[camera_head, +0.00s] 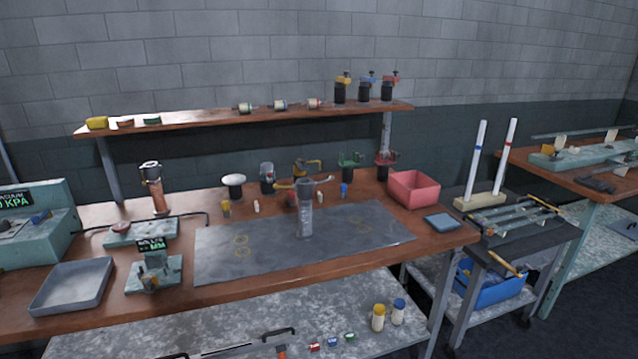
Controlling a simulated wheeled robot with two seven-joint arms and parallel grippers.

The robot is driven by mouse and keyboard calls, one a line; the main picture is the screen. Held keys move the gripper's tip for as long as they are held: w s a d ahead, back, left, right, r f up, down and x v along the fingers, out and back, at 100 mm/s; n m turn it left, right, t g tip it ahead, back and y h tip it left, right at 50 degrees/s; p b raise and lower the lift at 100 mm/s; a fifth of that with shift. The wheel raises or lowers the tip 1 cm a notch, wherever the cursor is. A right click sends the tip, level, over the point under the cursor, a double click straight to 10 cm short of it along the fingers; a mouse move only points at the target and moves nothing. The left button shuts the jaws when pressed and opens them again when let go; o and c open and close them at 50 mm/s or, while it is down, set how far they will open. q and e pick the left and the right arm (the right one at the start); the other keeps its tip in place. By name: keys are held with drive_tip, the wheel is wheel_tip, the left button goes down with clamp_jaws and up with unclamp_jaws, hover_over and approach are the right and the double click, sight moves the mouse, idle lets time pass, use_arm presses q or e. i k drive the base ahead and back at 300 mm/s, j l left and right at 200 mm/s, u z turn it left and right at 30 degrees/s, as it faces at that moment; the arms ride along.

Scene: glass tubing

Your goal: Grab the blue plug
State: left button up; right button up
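A small blue piece (344,189) stands on the wooden workbench behind the grey mat, right of a clear upright cylinder; it looks like the blue plug, but it is too small to be sure. Another small blue piece (332,342) lies on the lower shelf between a red one (314,347) and a green one (350,337). Neither of my grippers shows in the head view.
The grey mat (220,250) bears the clear cylinder (305,220). A pink bin (414,189) stands at the bench's right, a grey tray (72,286) at its left. A raised shelf (200,115) runs behind. The mat's right part is largely free.

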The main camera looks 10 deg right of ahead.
sight(344, 186)
drive_tip(key=i+l+u, duration=0.55)
drive_tip(key=l, duration=0.35)
drive_tip(key=i+l+u, duration=0.4)
drive_tip(key=l, duration=0.35)
drive_tip(key=i+l+u, duration=0.2)
drive_tip(key=l, duration=0.15)
drive_tip(key=k, duration=0.1)
